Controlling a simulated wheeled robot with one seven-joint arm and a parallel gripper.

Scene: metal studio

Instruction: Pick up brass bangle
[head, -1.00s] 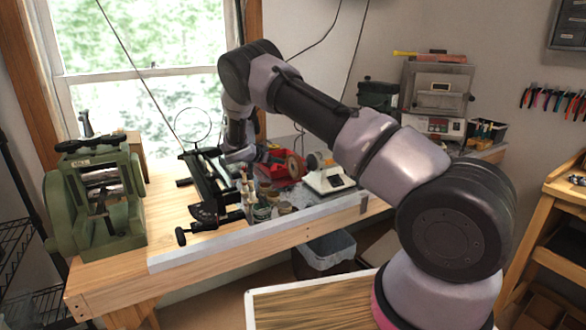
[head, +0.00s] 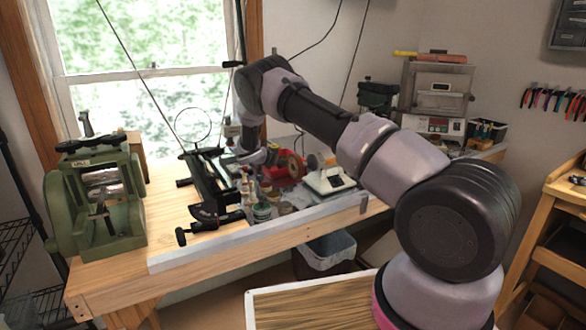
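I cannot make out the brass bangle for certain in the head view; the bench around my gripper is crowded and small things there are hard to tell apart. My gripper (head: 260,156) is at the lower end of my arm, low over the middle of the workbench (head: 215,246), beside small jars and bottles. Its fingers are too small and too mixed with the clutter to show whether they are open or shut, or whether they hold anything.
A green rolling mill (head: 95,200) stands at the bench's left end. A black stand-like tool (head: 208,190) lies left of my gripper. Small jars (head: 262,211), a red bin (head: 282,166) and a white scale-like device (head: 328,182) crowd around. A small kiln (head: 437,90) is at the back right.

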